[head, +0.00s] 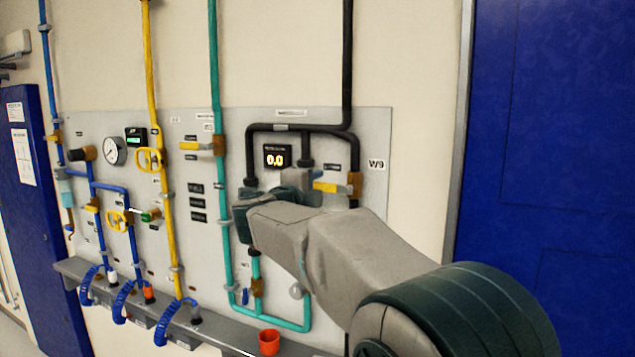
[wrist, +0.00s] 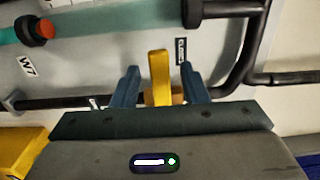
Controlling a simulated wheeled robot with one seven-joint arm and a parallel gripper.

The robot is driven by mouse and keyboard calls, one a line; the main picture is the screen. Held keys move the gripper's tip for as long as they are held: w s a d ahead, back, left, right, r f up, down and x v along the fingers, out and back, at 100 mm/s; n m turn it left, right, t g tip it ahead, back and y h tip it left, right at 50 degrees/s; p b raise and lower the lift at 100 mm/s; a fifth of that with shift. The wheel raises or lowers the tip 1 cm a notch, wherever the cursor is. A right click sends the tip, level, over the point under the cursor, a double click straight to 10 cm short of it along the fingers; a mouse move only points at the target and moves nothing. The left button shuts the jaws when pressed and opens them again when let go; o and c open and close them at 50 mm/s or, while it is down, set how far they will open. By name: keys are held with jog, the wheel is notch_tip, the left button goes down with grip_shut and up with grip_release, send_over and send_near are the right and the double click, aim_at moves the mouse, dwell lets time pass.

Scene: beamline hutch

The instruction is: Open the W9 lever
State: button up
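The W9 plate label (head: 377,164) is at the right of the grey panel. Just left of it, a yellow lever (head: 330,187) points left from a brass-coloured valve body (head: 354,185) on a dark pipe. In the wrist view the yellow lever (wrist: 158,70) stands between the two blue fingers of my gripper (wrist: 159,86). A gap shows on each side of the lever, so my gripper is open around it. A small dark label (wrist: 180,52) is beside the lever. In the head view my gripper (head: 290,190) partly hides the area left of the lever.
Dark pipes (head: 347,70) run above and beside the lever. A teal pipe (head: 219,130) with its own yellow lever (head: 189,146) is to the left. A display (head: 276,156) reads 0.0. A red cup (head: 269,342) stands on the ledge below. A blue door (head: 560,150) is at right.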

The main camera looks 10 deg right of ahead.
jog(key=shift+w+d, duration=0.45)
jog(key=shift+w, duration=0.15)
grip_shut()
jog(key=shift+d, duration=0.1)
